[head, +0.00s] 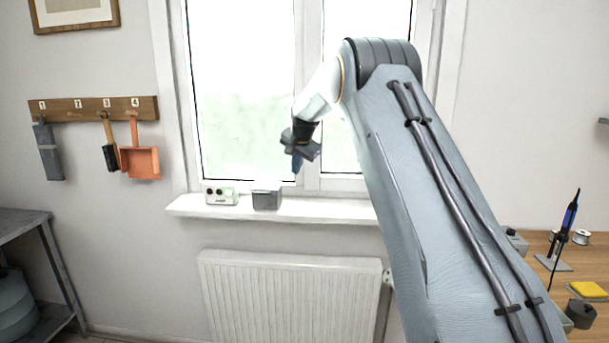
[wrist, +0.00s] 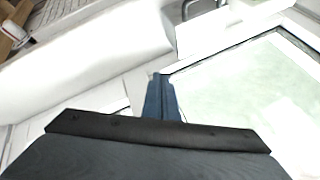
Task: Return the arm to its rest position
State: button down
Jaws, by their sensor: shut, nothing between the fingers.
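My arm (head: 425,200) rises large across the right half of the head view and bends over at its top toward the window. My gripper (head: 297,164) hangs at its end in front of the window glass, above the sill. Its blue fingers point down and are shut with nothing between them. In the wrist view the shut blue fingers (wrist: 160,98) show beyond the dark gripper body, with window frame and glass behind them.
The windowsill (head: 310,210) holds a small light box (head: 221,196) and a grey box (head: 266,198), below my gripper. A radiator (head: 290,295) is under it. A peg rail (head: 95,109) with hanging tools is at left. A workbench (head: 540,258) with a soldering iron (head: 568,218) and yellow sponge (head: 588,289) is at right.

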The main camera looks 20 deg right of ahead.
notch_tip(320, 180, up, 4)
jog(key=s+a+b, duration=0.1)
jog(key=s, duration=0.1)
jog(key=s+a+f+n+g, duration=0.1)
jog(key=s+f, duration=0.5)
jog(key=s, duration=1.1)
jog(key=s+a+f+n+g, duration=0.2)
jog(key=s+f+n, duration=0.3)
jog(key=s, duration=1.3)
jog(key=s+a+f+n+g, duration=0.1)
jog(key=s+f+n+g, duration=0.2)
jog(key=s+f, duration=0.6)
jog(key=s, duration=0.9)
jog(key=shift+a+n, duration=0.3)
jog(key=shift+a, duration=0.05)
jog(key=shift+w, duration=0.1)
